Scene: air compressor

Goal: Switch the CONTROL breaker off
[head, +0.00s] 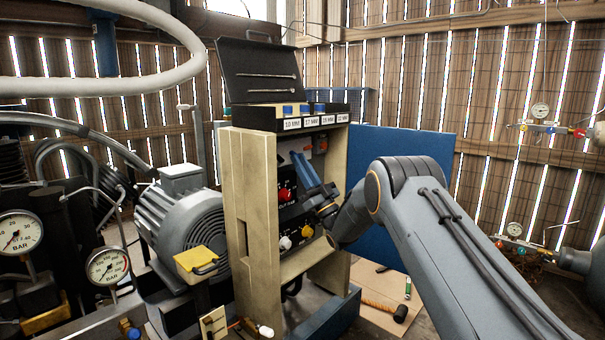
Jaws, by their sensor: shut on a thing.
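The control panel (287,214) is a dark board recessed inside a beige cabinet (251,200). A red knob (284,194), a white knob (285,243) and an orange knob (307,231) show on it. Blue bar-like parts (306,170) slant across its upper right. My gripper (325,211) reaches in from the right and is at the panel's right side, shut on a small part there. Its fingertips and the held part are too small and covered to make out. I cannot read a CONTROL label or tell the breaker's position.
An open black toolbox (262,80) with labelled bins stands on top of the cabinet. A grey motor (184,215) and pressure gauges (107,266) are at the left. A hammer (399,312) lies on a board on the floor. Cabinet side walls flank the panel closely.

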